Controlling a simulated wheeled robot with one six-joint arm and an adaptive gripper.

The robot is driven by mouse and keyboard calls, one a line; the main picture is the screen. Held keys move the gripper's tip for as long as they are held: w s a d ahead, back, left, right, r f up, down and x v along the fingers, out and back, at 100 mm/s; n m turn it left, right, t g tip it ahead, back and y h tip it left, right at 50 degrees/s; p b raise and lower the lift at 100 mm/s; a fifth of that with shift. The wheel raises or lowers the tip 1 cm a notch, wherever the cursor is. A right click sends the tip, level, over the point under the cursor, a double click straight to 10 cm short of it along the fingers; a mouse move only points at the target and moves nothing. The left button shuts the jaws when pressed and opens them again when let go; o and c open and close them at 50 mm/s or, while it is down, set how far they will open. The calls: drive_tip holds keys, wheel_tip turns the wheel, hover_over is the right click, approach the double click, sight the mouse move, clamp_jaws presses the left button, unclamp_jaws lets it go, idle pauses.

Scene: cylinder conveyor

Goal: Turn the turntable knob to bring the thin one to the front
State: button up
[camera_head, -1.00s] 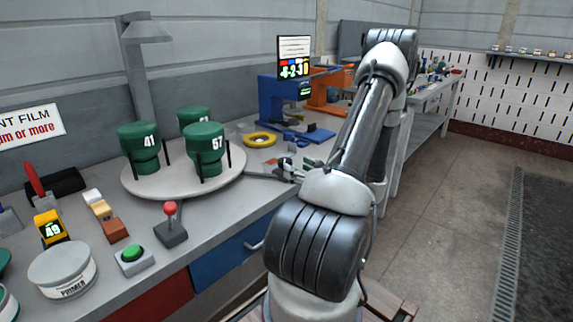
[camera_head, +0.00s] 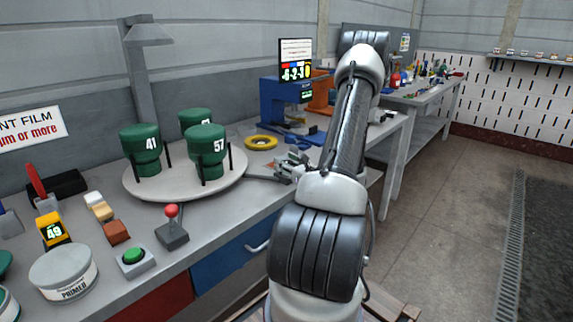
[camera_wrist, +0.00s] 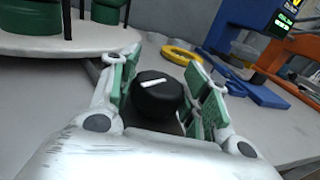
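The round grey turntable (camera_head: 215,190) carries three green cylinders held by black posts. The cylinder marked 41 (camera_head: 140,143) is at the left, the one marked 57 (camera_head: 207,145) at the front right. The third cylinder (camera_head: 194,117) is at the back, its number mostly hidden. The turntable's edge also shows at the top left of the wrist view (camera_wrist: 60,43). The black knob (camera_wrist: 157,95) with a white pointer line sits between the fingers of my gripper (camera_wrist: 165,92). My gripper is open around the knob, with a gap visible at the right finger. In the head view my gripper (camera_head: 290,165) is right of the turntable.
A yellow ring (camera_head: 261,142) and a blue stand (camera_head: 286,98) are behind my gripper. A red-knobbed lever (camera_head: 172,228), green button (camera_head: 133,258), yellow gauge reading 49 (camera_head: 53,231) and primer tin (camera_head: 62,271) stand at the front left.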

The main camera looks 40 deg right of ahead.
drive_tip(key=c, duration=0.3)
drive_tip(key=shift+c, duration=0.2)
drive_tip(key=shift+m+h, duration=0.4)
drive_tip(key=shift+h, duration=0.2)
drive_tip(key=o, duration=1)
drive_tip(key=shift+c, duration=0.2)
drive_tip(key=shift+s, duration=0.1)
drive_tip(key=s+a, duration=0.2)
drive_tip(key=s, duration=0.9)
drive_tip(key=shift+s, duration=0.3)
drive_tip(key=shift+a, duration=0.1)
